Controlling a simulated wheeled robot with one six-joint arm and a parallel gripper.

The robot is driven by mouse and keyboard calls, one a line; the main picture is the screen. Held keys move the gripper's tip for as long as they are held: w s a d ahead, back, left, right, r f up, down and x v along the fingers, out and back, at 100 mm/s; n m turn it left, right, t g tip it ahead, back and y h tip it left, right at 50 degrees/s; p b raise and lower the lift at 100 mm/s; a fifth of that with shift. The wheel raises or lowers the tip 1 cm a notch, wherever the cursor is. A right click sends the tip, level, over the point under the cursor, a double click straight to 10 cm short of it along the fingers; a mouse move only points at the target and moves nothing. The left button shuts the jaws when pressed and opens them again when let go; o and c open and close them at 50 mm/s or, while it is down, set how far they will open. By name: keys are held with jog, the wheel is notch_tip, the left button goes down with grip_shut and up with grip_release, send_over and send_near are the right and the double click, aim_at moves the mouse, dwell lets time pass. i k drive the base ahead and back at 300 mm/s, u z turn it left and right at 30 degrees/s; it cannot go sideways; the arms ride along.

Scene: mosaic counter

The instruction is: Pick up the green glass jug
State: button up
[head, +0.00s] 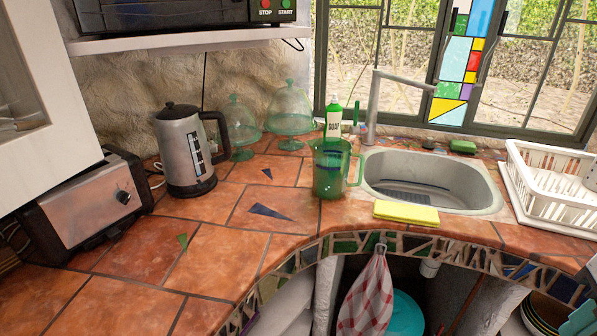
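The green glass jug (328,172) stands upright on the tiled counter, just left of the sink. It is see-through, and its handle points to the right. A green soap bottle (333,118) with a white label stands behind it and partly shows above its rim. My gripper does not show in the head view.
The sink (430,181) with a grey tap (372,105) is right of the jug, with a yellow sponge cloth (406,213) at its front edge. A kettle (184,150), toaster (82,210) and two green glass domed stands (289,108) are left. The front-left counter (215,255) is clear.

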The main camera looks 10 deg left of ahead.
aim_at(331, 155)
jog(key=z, duration=0.1)
jog(key=i, duration=1)
jog(key=z, duration=0.2)
